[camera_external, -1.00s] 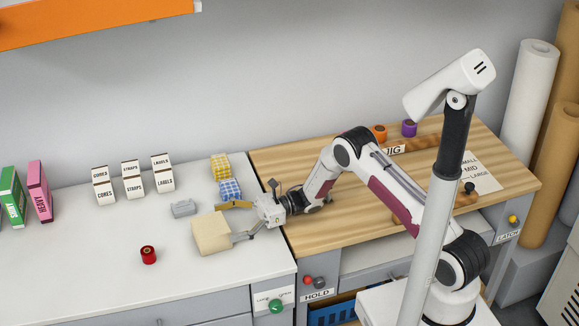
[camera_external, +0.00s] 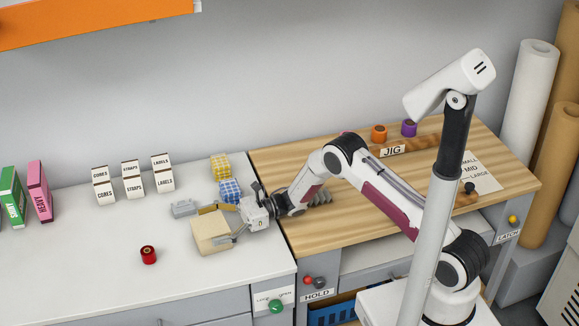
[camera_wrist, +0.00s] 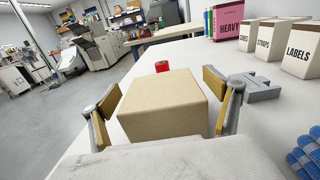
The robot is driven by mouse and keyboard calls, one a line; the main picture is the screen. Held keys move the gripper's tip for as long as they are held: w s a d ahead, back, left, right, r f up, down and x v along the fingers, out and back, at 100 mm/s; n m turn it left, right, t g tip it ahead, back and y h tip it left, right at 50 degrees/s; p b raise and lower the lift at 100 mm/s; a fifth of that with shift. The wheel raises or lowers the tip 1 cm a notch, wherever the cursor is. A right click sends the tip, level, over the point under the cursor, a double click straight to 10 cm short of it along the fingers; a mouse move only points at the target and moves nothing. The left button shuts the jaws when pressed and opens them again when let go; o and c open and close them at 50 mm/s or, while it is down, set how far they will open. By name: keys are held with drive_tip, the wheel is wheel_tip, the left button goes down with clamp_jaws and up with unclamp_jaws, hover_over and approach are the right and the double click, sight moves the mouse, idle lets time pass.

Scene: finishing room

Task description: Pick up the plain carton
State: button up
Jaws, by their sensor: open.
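The plain carton (camera_external: 212,233) is a tan, unmarked box on the white counter (camera_external: 90,270), left of the wooden worktop. In the wrist view the carton (camera_wrist: 163,103) sits in the middle, between the two fingers of my gripper (camera_wrist: 166,112). The gripper is open, with one tan-padded finger on each side of the carton. A gap shows between the right finger and the carton; whether the left finger touches is hard to tell. In the external view my gripper (camera_external: 223,223) reaches in from the right, low over the counter, and partly hides the carton's right side.
A grey block (camera_external: 184,208) lies just behind the carton. Blue checked (camera_external: 230,190) and yellow checked (camera_external: 220,166) items stand behind my gripper. A red roll (camera_external: 148,255) sits at front left. Labelled boxes (camera_external: 133,180) stand farther back. The counter's front left is clear.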

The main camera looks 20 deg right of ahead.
sight(210, 225)
idle(0.4)
drive_tip(key=c, duration=1.3)
drive_tip(key=shift+r, duration=0.2)
drive_tip(key=shift+r, duration=4.8)
